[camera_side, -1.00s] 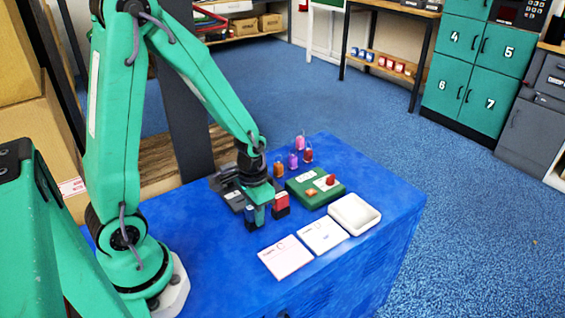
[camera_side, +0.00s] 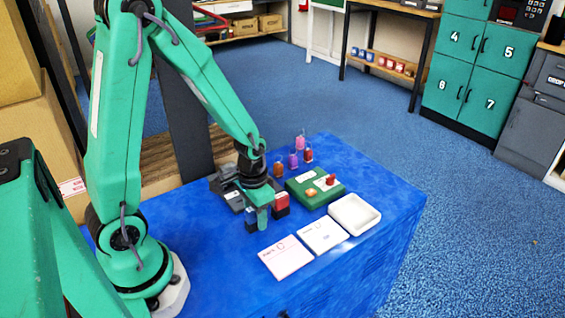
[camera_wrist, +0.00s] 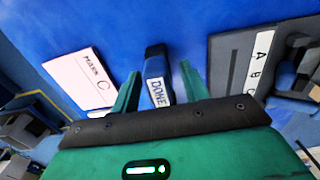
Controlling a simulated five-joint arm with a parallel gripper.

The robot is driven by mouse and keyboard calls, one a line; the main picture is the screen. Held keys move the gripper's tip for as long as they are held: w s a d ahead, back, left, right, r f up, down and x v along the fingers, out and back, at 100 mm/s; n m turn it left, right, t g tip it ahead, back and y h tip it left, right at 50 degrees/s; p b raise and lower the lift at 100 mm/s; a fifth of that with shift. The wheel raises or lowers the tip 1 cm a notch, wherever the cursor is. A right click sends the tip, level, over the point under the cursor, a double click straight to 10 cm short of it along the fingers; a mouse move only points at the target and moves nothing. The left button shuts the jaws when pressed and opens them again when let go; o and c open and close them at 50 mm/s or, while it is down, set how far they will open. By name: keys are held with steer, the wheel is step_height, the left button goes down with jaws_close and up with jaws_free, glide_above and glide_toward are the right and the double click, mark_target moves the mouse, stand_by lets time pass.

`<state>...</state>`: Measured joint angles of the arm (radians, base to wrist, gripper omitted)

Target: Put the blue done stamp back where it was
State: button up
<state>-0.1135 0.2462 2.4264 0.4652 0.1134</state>
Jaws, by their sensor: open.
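The blue done stamp (camera_wrist: 154,68) is in the wrist view, a dark blue block with a white label reading DONE. It lies between the two green fingers of my gripper (camera_wrist: 160,90), with a visible gap on each side. In the side view the stamp (camera_side: 250,226) shows as a small dark block at the table, partly hidden by my gripper (camera_side: 258,222). My gripper is open and low over the table around the stamp. A red and black stamp (camera_side: 281,203) stands just to the right of my gripper in the side view.
A pink card (camera_side: 286,257) and a white card (camera_side: 323,235) lie in front. A white tray (camera_side: 367,208) and a green box (camera_side: 301,198) are to the right. Small bottles (camera_side: 293,160) stand behind. A dark grey holder (camera_wrist: 225,60) lettered A B C is beside my gripper.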

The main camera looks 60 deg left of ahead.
steer(key=shift+r, duration=0.15)
step_height(320, 180, up, 12)
stand_by(0.7)
steer(key=shift+s+r, duration=0.1)
steer(key=shift+r, duration=0.05)
stand_by(0.5)
steer(key=s+d+r+t, duration=0.3)
steer(key=s+r+t, duration=0.2)
steer(key=r, duration=0.5)
steer(key=shift+s+d+t, duration=0.15)
steer(key=shift+s+t, duration=0.15)
steer(key=shift+s, duration=0.4)
steer(key=shift+r, duration=0.1)
stand_by(0.7)
